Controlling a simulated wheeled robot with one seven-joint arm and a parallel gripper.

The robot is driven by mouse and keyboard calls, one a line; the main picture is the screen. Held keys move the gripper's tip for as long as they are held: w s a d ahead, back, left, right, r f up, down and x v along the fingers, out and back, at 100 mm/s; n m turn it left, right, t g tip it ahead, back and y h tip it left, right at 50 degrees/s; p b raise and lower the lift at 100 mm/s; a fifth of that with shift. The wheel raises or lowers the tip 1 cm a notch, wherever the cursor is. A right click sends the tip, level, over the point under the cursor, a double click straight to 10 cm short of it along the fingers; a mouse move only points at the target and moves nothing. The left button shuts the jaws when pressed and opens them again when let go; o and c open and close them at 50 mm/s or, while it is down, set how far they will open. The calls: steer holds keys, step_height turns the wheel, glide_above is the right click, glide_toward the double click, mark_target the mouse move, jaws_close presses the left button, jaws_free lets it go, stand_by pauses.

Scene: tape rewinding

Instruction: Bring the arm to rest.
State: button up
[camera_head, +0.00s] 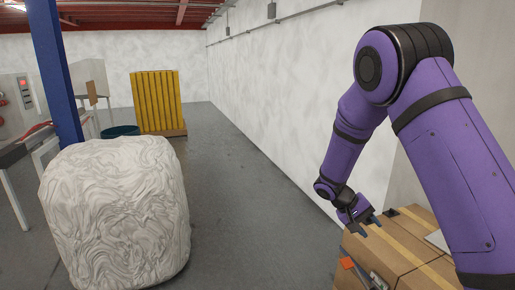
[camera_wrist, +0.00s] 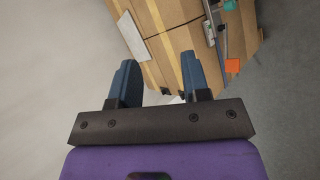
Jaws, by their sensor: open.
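My purple arm reaches in from the right of the head view and bends down to my gripper (camera_head: 366,222). The cardboard box (camera_wrist: 172,18) lies beyond the fingertips. I cannot tell the exact gap between fingers and box.
An orange-tipped tool (camera_head: 348,263) lies on the box's near-left side. A large white wrapped bale (camera_head: 115,215) stands at the left, with a blue post (camera_head: 55,75) behind. A yellow pallet stack (camera_head: 158,102) stands far back. Grey floor (camera_head: 235,200) between bale and wall is clear.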

steer(key=s+r+t+y, duration=0.25)
steer(key=s+r, duration=0.45)
steer(key=r, duration=0.4)
steer(key=s+r+t+y, duration=0.1)
steer(key=s+r+y, duration=0.2)
steer(key=s+r, duration=0.55)
steer(key=s+a+r+t+y, duration=0.1)
steer(key=s+r, duration=0.3)
steer(key=s, duration=0.4)
steer(key=s+a+r+t+y, duration=0.1)
steer(key=s+r+t+y, duration=0.1)
steer(key=s, duration=0.6)
step_height(320, 180, up, 3)
steer(key=shift+s+a+f+n+t, duration=0.15)
steer(key=shift+a+n+t, duration=0.2)
steer(key=shift+t, duration=0.4)
